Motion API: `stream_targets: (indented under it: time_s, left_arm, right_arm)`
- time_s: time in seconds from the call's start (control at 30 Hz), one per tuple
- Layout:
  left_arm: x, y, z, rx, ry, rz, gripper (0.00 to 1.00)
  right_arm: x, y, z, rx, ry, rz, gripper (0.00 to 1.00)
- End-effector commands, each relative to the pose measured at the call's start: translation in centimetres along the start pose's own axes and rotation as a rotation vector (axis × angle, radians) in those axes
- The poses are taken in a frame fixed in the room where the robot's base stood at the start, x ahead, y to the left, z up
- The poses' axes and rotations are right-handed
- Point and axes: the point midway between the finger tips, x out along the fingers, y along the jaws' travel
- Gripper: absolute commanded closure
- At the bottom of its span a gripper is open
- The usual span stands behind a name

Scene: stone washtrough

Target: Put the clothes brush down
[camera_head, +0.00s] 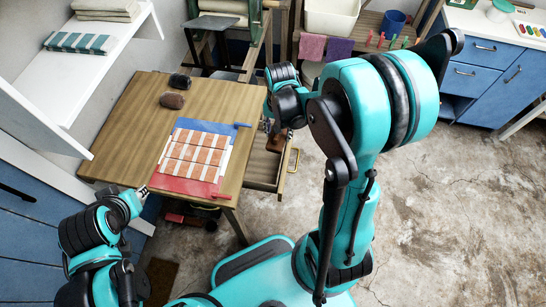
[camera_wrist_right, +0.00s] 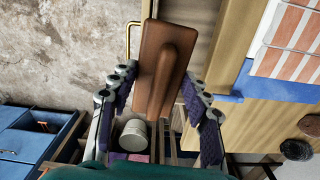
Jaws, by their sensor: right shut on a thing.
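The clothes brush is a brown wooden block with a narrower raised handle (camera_wrist_right: 165,62). In the right wrist view it lies between the fingers of my right gripper (camera_wrist_right: 158,84), which is shut on it. In the head view my right gripper (camera_head: 270,127) is over the table's right edge, beside the open drawer. Only a small brown part of the brush shows there, and my arm hides much of the area.
An orange-striped cloth (camera_head: 194,154) lies on red and blue material on the wooden table (camera_head: 126,122). Two dark rounded objects (camera_head: 172,100) are behind it. An open drawer (camera_head: 262,168) with a brass handle juts out at the right. The table's left part is clear.

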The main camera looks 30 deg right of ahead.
Motion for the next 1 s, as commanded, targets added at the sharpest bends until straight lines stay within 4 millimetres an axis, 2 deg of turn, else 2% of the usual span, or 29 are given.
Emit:
stream_targets:
  time_s: [0.03,0.13,0.23,0.33,0.47,0.8,1.0]
  left_arm:
    - [-0.6,0.0,-0.4,0.000,0.000,0.000,0.71]
    - [-1.0,0.0,-0.7,0.000,0.000,0.000,0.71]
    - [-1.3,0.0,-0.9,0.000,0.000,0.000,0.71]
    - [-1.3,0.0,-0.9,0.000,0.000,0.000,0.71]
    - [-0.7,0.0,-0.5,0.000,0.000,0.000,0.71]
    - [1.2,0.0,0.9,0.000,0.000,0.000,0.71]
    - [1.5,0.0,1.1,0.000,0.000,0.000,0.71]
  right_arm:
    - [-1.0,1.7,-0.3,0.141,0.000,0.000,0.89]
    - [-1.8,4.2,-0.7,0.388,0.000,0.000,0.89]
    - [-2.4,6.0,-0.8,0.562,0.000,0.000,0.89]
    - [-2.4,6.5,-0.9,0.651,0.001,0.000,0.89]
    - [-1.0,4.8,-1.0,0.674,0.001,0.000,0.89]
    - [3.6,-3.0,-1.3,0.671,0.001,0.000,0.89]
    - [4.5,-4.7,-1.4,0.674,0.001,0.000,0.89]
